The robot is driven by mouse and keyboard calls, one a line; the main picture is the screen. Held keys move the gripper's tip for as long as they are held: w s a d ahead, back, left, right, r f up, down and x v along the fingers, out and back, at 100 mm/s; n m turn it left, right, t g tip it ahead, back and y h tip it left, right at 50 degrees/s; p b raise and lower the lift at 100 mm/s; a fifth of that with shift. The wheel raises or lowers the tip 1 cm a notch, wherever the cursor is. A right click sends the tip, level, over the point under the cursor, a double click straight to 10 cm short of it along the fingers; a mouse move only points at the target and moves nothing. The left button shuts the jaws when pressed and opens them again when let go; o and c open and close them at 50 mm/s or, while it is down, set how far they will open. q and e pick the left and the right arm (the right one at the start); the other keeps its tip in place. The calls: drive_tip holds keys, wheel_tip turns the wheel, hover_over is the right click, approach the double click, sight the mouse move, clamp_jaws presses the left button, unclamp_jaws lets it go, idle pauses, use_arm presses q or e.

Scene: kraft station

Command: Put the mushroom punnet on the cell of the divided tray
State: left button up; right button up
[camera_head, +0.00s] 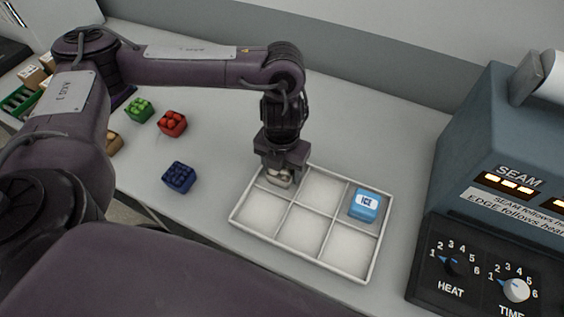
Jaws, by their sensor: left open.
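The divided tray (303,259) is white with several cells in two rows and lies on the counter. My left gripper (279,178) points down over its back left cell, and its jaws are open. A pale beige item (278,181), which looks like the mushroom punnet, sits at that back left cell, right under and between the fingers. The gripper hides part of it, and I cannot tell whether it rests fully on the cell floor. My right gripper is not in view.
A blue ICE pack (364,205) fills the tray's back right cell. Green (139,110), red (172,123) and dark blue (178,177) punnets stand left of the tray. A blue sealing machine (490,190) with knobs stands at the right. The counter behind the tray is clear.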

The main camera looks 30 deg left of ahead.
use_arm(q)
wheel_tip(320, 180, up, 12)
drive_tip(key=p, duration=0.2)
drive_tip(key=shift+p, duration=0.35)
idle(0.4)
